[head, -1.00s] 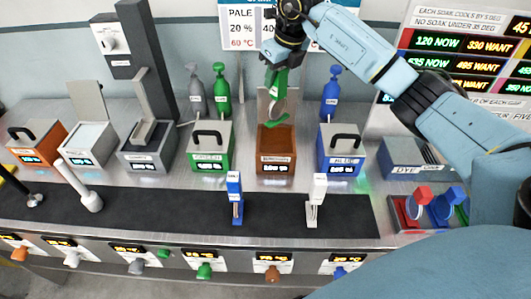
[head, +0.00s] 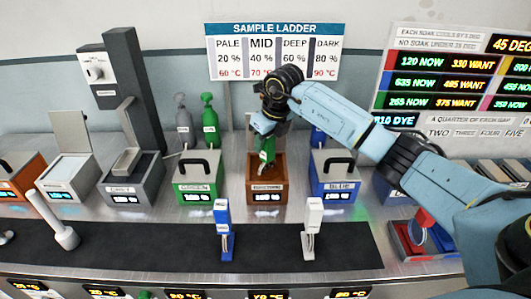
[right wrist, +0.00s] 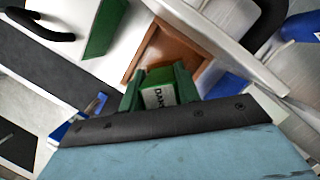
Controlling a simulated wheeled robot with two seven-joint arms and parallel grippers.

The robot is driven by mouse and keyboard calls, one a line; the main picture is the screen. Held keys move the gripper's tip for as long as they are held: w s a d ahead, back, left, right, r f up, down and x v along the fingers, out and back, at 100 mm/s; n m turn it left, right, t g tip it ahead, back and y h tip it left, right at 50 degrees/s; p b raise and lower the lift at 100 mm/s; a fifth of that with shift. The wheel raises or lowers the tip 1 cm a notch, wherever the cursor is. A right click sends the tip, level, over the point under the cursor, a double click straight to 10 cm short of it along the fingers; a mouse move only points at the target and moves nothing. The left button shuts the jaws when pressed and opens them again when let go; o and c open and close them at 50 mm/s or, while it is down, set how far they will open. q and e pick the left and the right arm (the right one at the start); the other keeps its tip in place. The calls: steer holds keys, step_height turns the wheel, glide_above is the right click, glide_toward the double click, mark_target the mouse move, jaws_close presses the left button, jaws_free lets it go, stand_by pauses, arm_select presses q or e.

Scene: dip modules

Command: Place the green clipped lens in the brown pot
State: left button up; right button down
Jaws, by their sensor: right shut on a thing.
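My right gripper (head: 266,134) comes down over the brown pot (head: 268,186) and is shut on the green clip of the clipped lens (head: 266,150). The clip hangs upright, and its lower end with the lens is at the pot's open top, partly inside. How deep the lens sits is hard to tell. In the right wrist view, the green clip (right wrist: 160,90) with a "DARK" label is between the fingers, with the brown pot (right wrist: 168,52) beyond it. My left gripper is not in view.
A green pot (head: 199,183) stands left of the brown pot and a blue pot (head: 333,178) right of it, both lidded. A blue clip (head: 222,222) and a white clip (head: 312,222) stand upright on the black mat (head: 130,245) in front.

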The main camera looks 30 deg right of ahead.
mark_target(267, 158)
step_height(267, 158, down, 4)
steer(key=shift+r, duration=0.25)
steer(key=shift+f, duration=0.15)
steer(key=c, duration=1)
jaws_free()
